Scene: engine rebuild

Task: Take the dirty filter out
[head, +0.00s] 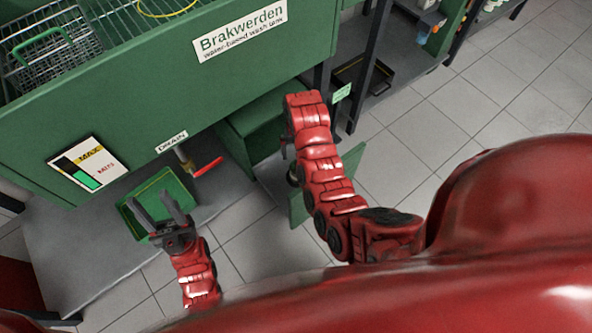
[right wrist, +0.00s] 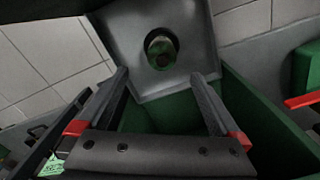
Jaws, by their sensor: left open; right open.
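In the right wrist view, a round, dull green-brown cylinder (right wrist: 161,50), which looks like the dirty filter, shows end-on in front of a grey panel (right wrist: 195,30). My right gripper (right wrist: 160,77) is open, its two fingers apart on either side below the cylinder and not touching it. In the head view my right arm reaches to the open green compartment under the wash tank (head: 262,40); its jaws are mostly hidden there, and the filter cannot be made out. My left gripper (head: 150,198) is open and empty above a green tray (head: 181,186).
The compartment's green door (head: 325,190) stands open beside my right arm. A drain valve with a red lever (head: 208,166) sticks out under the tank, near my left gripper. A black tray (head: 365,85) lies on a shelf behind. The tiled floor at right is clear.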

